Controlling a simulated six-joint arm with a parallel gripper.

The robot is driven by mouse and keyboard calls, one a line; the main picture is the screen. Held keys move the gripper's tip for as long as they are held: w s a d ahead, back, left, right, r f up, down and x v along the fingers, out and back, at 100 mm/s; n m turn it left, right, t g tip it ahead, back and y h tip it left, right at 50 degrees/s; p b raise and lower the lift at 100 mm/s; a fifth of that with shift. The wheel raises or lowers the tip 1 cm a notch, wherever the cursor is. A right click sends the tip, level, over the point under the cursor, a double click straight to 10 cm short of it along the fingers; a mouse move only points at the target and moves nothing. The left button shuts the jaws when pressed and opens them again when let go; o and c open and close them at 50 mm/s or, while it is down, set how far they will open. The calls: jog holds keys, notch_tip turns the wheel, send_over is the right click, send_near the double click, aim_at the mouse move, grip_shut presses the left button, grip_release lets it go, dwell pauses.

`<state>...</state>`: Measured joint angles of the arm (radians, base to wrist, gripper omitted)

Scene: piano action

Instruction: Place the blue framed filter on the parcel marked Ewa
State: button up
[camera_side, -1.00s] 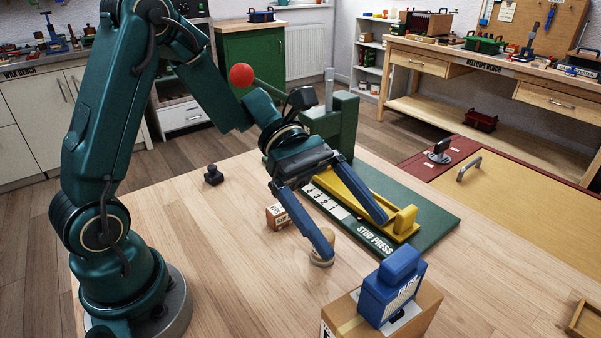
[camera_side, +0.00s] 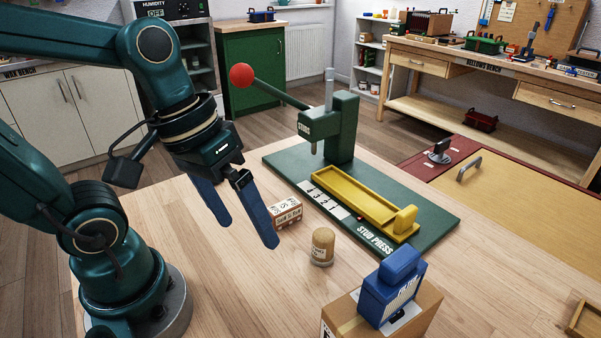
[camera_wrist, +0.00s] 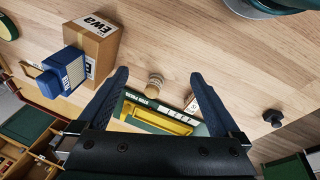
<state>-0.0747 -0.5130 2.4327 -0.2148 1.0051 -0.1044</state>
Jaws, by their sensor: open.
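The blue framed filter (camera_side: 390,290) stands upright on top of the cardboard parcel (camera_side: 425,305) at the front right in the side view. In the wrist view, the filter (camera_wrist: 64,72) is at the left, and the parcel (camera_wrist: 97,50) shows a white label reading EWA. My gripper (camera_side: 246,232) is open and empty, raised above the table to the left of the parcel. Its two blue fingers also show apart in the wrist view (camera_wrist: 160,76), with nothing between them. The filter's underside is hidden.
A small black weight-like object (camera_wrist: 272,117) stands on the table.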

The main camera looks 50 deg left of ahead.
jog(key=a+m+t+y, duration=0.1)
jog(key=a+r+m+t+y, duration=0.1)
jog(key=m, duration=0.1)
jog(key=shift+w+a+r+t, duration=0.15)
jog(key=shift+a+r+t, duration=0.05)
jog(key=shift+a+t, duration=0.2)
